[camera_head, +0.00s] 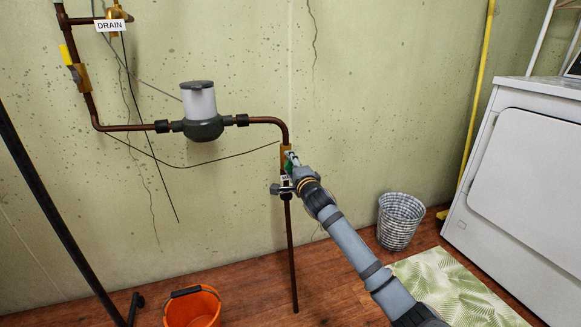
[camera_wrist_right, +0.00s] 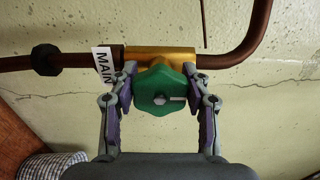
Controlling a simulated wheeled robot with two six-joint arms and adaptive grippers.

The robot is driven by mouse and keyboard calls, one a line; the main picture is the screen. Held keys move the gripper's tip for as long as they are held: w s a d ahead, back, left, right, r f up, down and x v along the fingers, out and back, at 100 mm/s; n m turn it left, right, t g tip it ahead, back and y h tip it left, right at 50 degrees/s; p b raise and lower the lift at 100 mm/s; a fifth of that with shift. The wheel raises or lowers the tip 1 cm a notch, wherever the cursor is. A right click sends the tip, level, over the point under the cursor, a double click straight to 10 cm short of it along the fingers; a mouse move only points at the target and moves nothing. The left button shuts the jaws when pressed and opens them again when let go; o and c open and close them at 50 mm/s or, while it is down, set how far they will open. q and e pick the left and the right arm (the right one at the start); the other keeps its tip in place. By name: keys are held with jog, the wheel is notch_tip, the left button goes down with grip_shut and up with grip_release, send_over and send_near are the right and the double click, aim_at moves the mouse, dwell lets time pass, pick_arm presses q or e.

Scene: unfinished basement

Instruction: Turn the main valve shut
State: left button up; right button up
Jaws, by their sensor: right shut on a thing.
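The main valve is a brass body (camera_wrist_right: 150,52) in the copper pipe with a green knob-like handle (camera_wrist_right: 160,88) on its front. A white MAIN tag (camera_wrist_right: 103,65) hangs beside it. In the head view the green handle (camera_head: 289,167) is small and partly hidden by my right gripper (camera_head: 290,174). In the right wrist view the two fingers of my right gripper (camera_wrist_right: 161,90) sit on either side of the green handle and are shut on it. A pale mark shows on the right half of the handle's face. My left gripper is not in view.
The water meter (camera_head: 201,115) sits left of the valve on the pipe. A DRAIN tag (camera_head: 110,25) and yellow-handled valve (camera_head: 72,62) are at upper left. An orange bucket (camera_head: 192,308), wicker basket (camera_head: 399,221), leaf mat (camera_head: 455,290) and white appliance (camera_head: 522,180) stand on the floor.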

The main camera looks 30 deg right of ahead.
jog(key=shift+f, duration=0.25)
jog(key=o, duration=0.9)
jog(key=shift+o, duration=1.3)
jog(key=shift+r, duration=0.15)
jog(key=shift+s, duration=0.1)
jog(key=shift+s+a, duration=0.1)
jog(key=shift+s, duration=0.25)
jog(key=v, duration=1.1)
